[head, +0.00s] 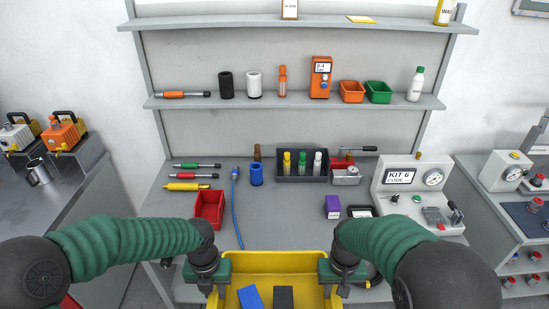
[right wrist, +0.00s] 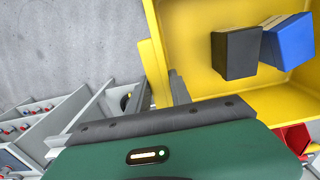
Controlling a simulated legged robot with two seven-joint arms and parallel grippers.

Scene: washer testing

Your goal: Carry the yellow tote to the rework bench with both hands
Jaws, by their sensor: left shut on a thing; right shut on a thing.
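The yellow tote (head: 268,262) is at the bottom middle of the head view, in front of the rework bench (head: 285,228). It holds a blue block (head: 250,298) and a black block (head: 284,298). My left gripper (head: 213,284) is shut on the tote's left side. My right gripper (head: 333,284) is shut on its right side. In the right wrist view, the tote's yellow wall (right wrist: 157,75) is at my right gripper's fingers (right wrist: 178,90), with the black block (right wrist: 236,54) and blue block (right wrist: 288,42) inside. The tote's near edge is cut off in the head view.
The bench's front middle is mostly clear.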

